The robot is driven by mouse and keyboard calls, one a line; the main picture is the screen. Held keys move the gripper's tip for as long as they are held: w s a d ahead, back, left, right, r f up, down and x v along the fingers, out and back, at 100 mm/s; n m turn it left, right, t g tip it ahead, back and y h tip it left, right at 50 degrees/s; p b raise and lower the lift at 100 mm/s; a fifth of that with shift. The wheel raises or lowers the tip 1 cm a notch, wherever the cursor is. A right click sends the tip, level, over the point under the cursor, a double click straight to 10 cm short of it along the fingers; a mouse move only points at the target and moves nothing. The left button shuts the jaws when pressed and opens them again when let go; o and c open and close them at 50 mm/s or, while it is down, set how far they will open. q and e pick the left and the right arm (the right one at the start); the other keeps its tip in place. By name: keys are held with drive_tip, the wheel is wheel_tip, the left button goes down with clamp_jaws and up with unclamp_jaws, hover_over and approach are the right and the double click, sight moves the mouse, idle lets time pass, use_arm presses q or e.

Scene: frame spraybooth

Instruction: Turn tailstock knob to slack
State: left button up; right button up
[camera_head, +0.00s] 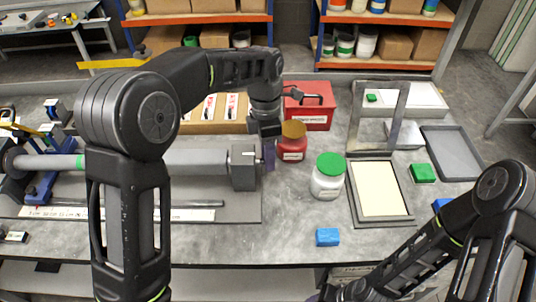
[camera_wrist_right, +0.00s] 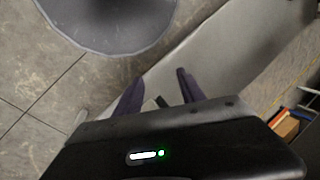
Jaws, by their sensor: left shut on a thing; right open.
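The tailstock (camera_head: 243,170) is a grey block at the right end of a lathe-like fixture on the workbench. A long grey cylinder (camera_head: 200,160) runs into it from the left, partly behind my left arm. My left gripper (camera_head: 269,158) points down at the tailstock's right end and is shut on the knob there. The knob itself is hidden by the fingers, so its turn position cannot be told. My right gripper (camera_wrist_right: 160,90) is open and empty in the right wrist view, over the floor and a pale surface edge.
A red jar (camera_head: 292,148) stands close right of my left gripper, with a white green-lidded jar (camera_head: 328,184) beyond it. A red box (camera_head: 310,112) is behind. A framed panel (camera_head: 380,190) and blue block (camera_head: 327,237) lie right. The bench front centre is clear.

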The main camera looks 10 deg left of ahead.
use_arm(q)
clamp_jaws()
drive_tip(key=shift+f+t+b, duration=0.15)
drive_tip(key=shift+t+b, duration=0.15)
drive_tip(key=shift+b, duration=0.45)
drive_tip(key=t+b, duration=0.2)
drive_tip(key=b, duration=0.2)
drive_tip(key=t+y+b, duration=0.1)
drive_tip(key=t+b, duration=0.1)
drive_tip(key=b, duration=0.3)
drive_tip(key=s+t+b, duration=0.1)
drive_tip(key=t+b, duration=0.1)
drive_tip(key=b, duration=0.2)
drive_tip(key=shift+d+f+y+b, duration=0.15)
drive_tip(key=shift+f+y+b, duration=0.05)
drive_tip(key=shift+y+b, duration=0.15)
drive_tip(key=shift+r, duration=0.1)
drive_tip(key=shift+r+b, duration=0.15)
drive_tip(key=shift+b, duration=0.25)
